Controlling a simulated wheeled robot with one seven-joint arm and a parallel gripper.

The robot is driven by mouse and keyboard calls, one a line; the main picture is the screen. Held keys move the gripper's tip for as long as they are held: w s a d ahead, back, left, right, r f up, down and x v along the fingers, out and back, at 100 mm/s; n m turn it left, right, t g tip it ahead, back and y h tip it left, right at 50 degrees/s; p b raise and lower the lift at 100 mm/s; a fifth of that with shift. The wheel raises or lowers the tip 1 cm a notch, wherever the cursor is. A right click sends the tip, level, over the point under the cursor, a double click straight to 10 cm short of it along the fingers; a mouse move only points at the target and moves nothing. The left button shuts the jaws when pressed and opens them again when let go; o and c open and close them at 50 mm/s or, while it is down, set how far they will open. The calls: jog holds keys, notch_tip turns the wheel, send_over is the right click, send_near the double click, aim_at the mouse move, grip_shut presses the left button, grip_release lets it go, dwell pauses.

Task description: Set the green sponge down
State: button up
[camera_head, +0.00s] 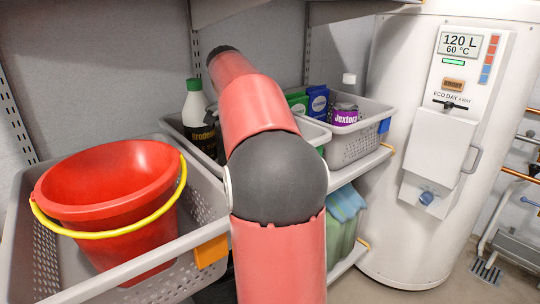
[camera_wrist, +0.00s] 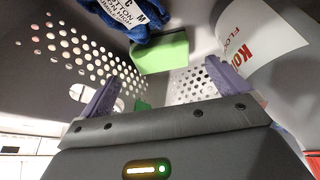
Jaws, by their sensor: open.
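The green sponge (camera_wrist: 160,52) shows in the wrist view as a flat bright green block by the perforated grey wall of a basket (camera_wrist: 75,45). My gripper (camera_wrist: 161,72) is open, with its two purple-grey fingers wide apart. The sponge appears just beyond the fingertips, between them in the picture, and neither finger is seen touching it. What it rests on cannot be told. In the head view my arm hides the gripper, and I cannot make out the sponge for sure.
In the wrist view, a blue cloth item (camera_wrist: 135,25) with a white label and a white container (camera_wrist: 262,45) with red letters are close by. In the head view, a red bucket (camera_head: 105,190) sits in the left basket (camera_head: 110,284); a right basket (camera_head: 352,150) holds boxes and a tub.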

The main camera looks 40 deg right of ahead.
jog(key=p+v, duration=0.1)
jog(key=v, duration=0.6)
jog(key=shift+r, duration=0.25)
jog(key=shift+a, duration=0.1)
